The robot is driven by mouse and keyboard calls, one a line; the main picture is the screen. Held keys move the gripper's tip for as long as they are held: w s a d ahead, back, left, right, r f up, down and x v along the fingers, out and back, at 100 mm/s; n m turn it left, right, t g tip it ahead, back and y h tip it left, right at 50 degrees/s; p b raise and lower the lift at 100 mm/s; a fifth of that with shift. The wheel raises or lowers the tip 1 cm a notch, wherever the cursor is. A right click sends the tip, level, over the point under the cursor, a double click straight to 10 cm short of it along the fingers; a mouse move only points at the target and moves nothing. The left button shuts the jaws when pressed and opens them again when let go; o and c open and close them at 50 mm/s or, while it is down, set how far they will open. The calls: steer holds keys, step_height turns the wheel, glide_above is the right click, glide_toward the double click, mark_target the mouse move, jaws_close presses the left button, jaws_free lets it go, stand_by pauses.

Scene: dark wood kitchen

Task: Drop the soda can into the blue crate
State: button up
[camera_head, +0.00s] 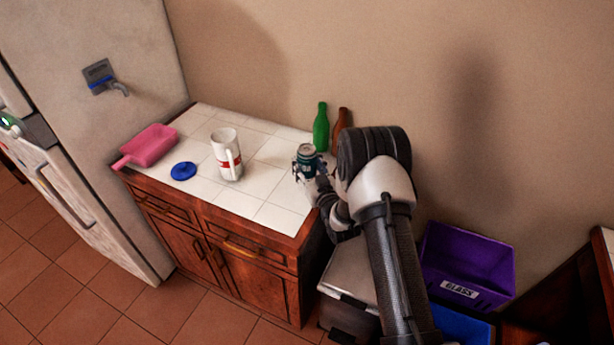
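The soda can (306,160) is dark teal with a silver top and stands upright at the right end of the tiled counter. My gripper (309,178) is at the can, with its fingers low around or beside it. The can and my arm hide part of the fingers, so I cannot tell whether they are closed on it. The blue crate (462,326) is at the lower right, below the purple crate. Only part of it shows; my arm covers its left side and the picture's edge cuts it off.
A green bottle (321,127) and a brown bottle (340,128) stand behind the can. A purple crate (468,258) labelled GLASS sits right of my arm.

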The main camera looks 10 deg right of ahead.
mark_target(310, 179)
steer(key=shift+f+b, duration=0.65)
steer(key=shift+f, duration=1.25)
steer(key=shift+f, duration=0.15)
steer(key=o, duration=0.6)
steer(key=shift+f+b, duration=0.1)
steer(key=shift+b, duration=0.2)
steer(key=o, duration=0.5)
steer(key=shift+p, duration=0.55)
